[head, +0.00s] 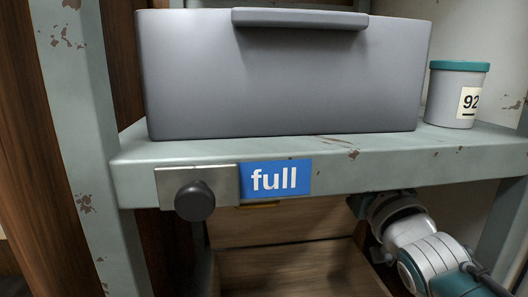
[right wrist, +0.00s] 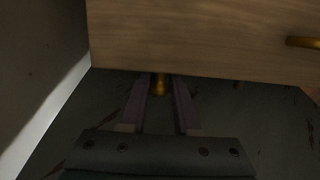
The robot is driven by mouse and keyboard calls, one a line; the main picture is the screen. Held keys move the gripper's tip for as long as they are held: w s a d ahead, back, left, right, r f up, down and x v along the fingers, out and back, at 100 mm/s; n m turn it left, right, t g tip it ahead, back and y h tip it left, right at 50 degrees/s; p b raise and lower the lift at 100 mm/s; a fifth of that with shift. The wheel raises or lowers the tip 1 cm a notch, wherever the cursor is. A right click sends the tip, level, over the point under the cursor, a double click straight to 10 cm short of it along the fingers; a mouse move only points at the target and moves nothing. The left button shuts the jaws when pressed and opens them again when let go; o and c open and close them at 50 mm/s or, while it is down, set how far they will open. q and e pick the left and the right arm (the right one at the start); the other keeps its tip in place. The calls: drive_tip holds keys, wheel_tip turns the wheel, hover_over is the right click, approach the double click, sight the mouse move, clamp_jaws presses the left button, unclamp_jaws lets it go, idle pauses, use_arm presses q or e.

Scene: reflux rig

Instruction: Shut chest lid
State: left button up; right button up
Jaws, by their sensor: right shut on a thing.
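The wooden chest (head: 305,275) stands under the shelf in the head view, partly cut off by the bottom edge. A wooden panel that looks like its raised lid (head: 275,228) is behind it, its top hidden by the shelf. In the right wrist view a wooden panel (right wrist: 200,35) fills the top. My right gripper (right wrist: 160,82) is shut on a small brass knob (right wrist: 160,88) at that panel's lower edge. In the head view my right arm comes in at lower right, and its fingertips are hidden. My left gripper is not in view.
A grey bin (head: 285,80) and a teal-lidded jar (head: 456,95) marked 92 stand on the worn green shelf (head: 400,160) above the chest. The shelf front bears a dark round knob (head: 194,201) and a blue "full" label (head: 275,179). Shelf posts stand at both sides.

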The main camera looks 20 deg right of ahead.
drive_tip(key=shift+f+p+v, duration=0.2)
drive_tip(key=shift+v, duration=0.75)
drive_tip(key=shift+f+p+v, duration=0.2)
drive_tip(key=shift+f+v, duration=0.05)
drive_tip(key=shift+v, duration=0.75)
drive_tip(key=shift+f+p+v, duration=0.2)
drive_tip(key=shift+v, duration=0.75)
drive_tip(key=shift+w, duration=0.1)
drive_tip(key=s+a+f+b, duration=0.1)
drive_tip(key=s+f, duration=0.3)
drive_tip(key=s, duration=0.1)
drive_tip(key=shift+f, duration=0.35)
